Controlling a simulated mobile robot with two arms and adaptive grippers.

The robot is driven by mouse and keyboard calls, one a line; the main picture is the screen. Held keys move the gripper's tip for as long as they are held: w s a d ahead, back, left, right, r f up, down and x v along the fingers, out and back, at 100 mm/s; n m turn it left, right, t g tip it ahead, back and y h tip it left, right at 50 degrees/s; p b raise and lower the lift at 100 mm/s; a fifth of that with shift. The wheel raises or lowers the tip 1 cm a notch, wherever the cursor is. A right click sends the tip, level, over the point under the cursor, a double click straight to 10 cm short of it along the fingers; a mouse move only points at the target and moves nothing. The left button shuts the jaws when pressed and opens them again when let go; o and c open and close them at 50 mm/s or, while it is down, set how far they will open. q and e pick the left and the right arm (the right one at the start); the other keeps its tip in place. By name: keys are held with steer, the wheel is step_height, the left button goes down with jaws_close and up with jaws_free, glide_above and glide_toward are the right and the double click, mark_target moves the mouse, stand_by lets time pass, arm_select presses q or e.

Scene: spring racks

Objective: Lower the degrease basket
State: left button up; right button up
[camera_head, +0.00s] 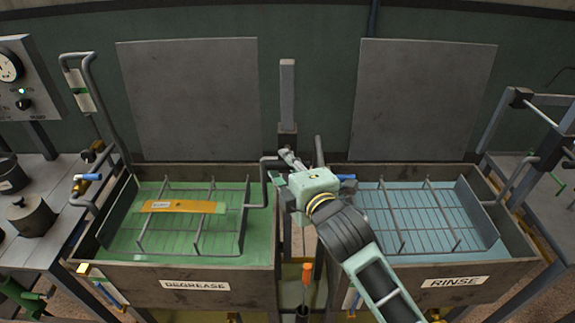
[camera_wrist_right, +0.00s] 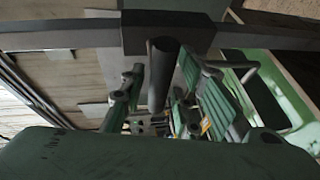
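The degrease basket (camera_head: 243,225) is a grey wire rack sitting low in the green liquid of the tank labelled DEGREASE, at the left of the head view. A flat orange-yellow piece (camera_head: 184,206) lies in it. A bent grey bar (camera_head: 264,180) rises from the basket's right side towards the centre post. My right gripper (camera_head: 288,160) is at this bar's upper end, beside the post. In the right wrist view its fingers (camera_wrist_right: 170,105) stand apart, with a dark round bar (camera_wrist_right: 161,72) between them; contact cannot be made out. My left gripper is not seen.
The tank labelled RINSE (camera_head: 454,282) stands at the right, with a second wire basket (camera_head: 486,230) in blue liquid. Grey plates (camera_head: 190,95) stand behind the tanks. An orange-handled tool (camera_head: 306,273) stands between them. Pots (camera_head: 31,215) sit on the left bench.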

jaws_close()
steer(key=shift+f, duration=0.15)
step_height(320, 180, down, 17)
steer(key=b, duration=0.7)
steer(key=shift+s+b, duration=0.15)
steer(key=shift+b, duration=0.25)
steer(key=shift+o, duration=1.4)
jaws_free()
steer(key=shift+r, duration=0.2)
steer(key=shift+r, duration=0.15)
